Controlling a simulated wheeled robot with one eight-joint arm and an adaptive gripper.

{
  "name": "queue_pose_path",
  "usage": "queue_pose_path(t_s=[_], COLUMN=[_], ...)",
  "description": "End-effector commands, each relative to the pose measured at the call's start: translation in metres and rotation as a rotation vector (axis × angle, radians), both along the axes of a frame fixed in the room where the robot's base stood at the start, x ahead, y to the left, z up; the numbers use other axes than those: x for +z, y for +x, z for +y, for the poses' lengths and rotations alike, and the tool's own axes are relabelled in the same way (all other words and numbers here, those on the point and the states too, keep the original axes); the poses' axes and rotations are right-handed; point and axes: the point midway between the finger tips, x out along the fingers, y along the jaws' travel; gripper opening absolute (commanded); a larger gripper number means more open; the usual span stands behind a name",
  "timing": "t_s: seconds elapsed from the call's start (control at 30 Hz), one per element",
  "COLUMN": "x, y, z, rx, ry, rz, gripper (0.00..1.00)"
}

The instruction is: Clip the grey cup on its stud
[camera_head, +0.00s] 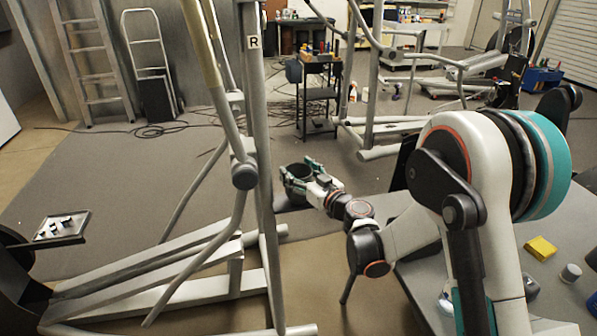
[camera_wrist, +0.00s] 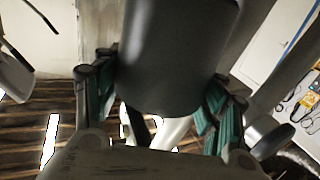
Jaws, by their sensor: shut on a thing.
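The grey cup (camera_head: 297,184) is dark and round and sits in my gripper (camera_head: 303,172), just right of the elliptical's upright post (camera_head: 263,150). In the wrist view the cup (camera_wrist: 175,45) fills the upper middle as a dark, smooth cylinder. The teal-padded fingers of my gripper (camera_wrist: 163,85) press on its left and right sides. In the head view a gap shows between the post and the cup. I cannot make out the stud in either view.
The elliptical's long rails (camera_head: 150,285) and swing arm (camera_head: 222,105) stand left of my arm. A grey table (camera_head: 430,285) at the right bears a yellow block (camera_head: 540,247) and small items. A black cart (camera_head: 318,95) stands behind. A small tray (camera_head: 62,228) is at far left.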

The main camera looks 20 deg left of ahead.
Motion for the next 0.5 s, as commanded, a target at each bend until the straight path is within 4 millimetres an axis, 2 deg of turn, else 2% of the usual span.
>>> queue_pose_path(t_s=[0.5], x=[-0.0055], y=[0.0000], z=[0.0000], rx=[0.000], ry=[0.000], rz=[0.000], gripper=[0.32])
